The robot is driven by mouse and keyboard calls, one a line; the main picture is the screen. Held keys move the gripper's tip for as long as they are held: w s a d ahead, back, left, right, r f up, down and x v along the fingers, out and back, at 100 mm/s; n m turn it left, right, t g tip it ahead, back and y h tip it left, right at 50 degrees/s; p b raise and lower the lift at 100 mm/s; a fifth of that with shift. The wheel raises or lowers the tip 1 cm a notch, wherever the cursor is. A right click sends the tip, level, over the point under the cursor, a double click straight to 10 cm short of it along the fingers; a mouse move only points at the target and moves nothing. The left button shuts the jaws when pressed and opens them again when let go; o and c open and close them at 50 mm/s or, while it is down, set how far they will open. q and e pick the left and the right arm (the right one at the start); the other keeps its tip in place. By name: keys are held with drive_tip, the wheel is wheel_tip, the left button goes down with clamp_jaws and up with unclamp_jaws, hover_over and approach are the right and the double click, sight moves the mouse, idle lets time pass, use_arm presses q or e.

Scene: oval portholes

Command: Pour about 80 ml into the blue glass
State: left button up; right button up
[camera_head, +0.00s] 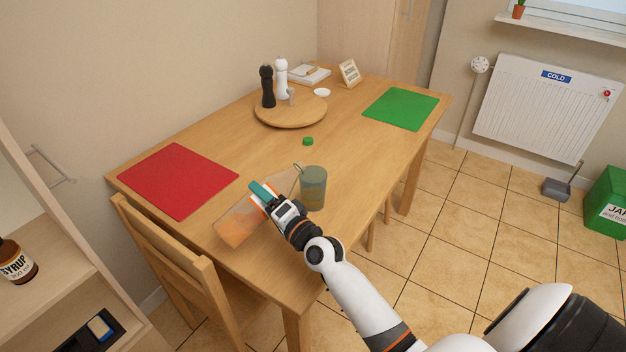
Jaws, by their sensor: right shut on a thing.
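My right gripper (268,194) is shut on a clear bottle (235,222) with orange liquid in its lower left end. The bottle lies strongly tilted, its narrower end up to the right beside the rim of the blue glass (313,186). The gripper and arm cover the bottle's middle. The glass stands upright on the wooden table (350,160), grey-blue above and more olive in its lower part; I cannot tell the exact level in it. No stream of liquid is clearly visible. A green cap (308,141) lies on the table behind the glass. My left gripper is out of view.
A red mat (178,180) lies at the left, a green mat (401,108) at the far right. A round wooden board (290,118) bears a black mill (267,86) and a white mill (281,77). A chair (165,240) stands at the near left edge.

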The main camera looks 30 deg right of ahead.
drive_tip(key=shift+d+f+n, duration=0.1)
drive_tip(key=shift+f+n, duration=0.2)
drive_tip(key=shift+n, duration=0.1)
drive_tip(key=shift+d, duration=0.1)
idle(1.3)
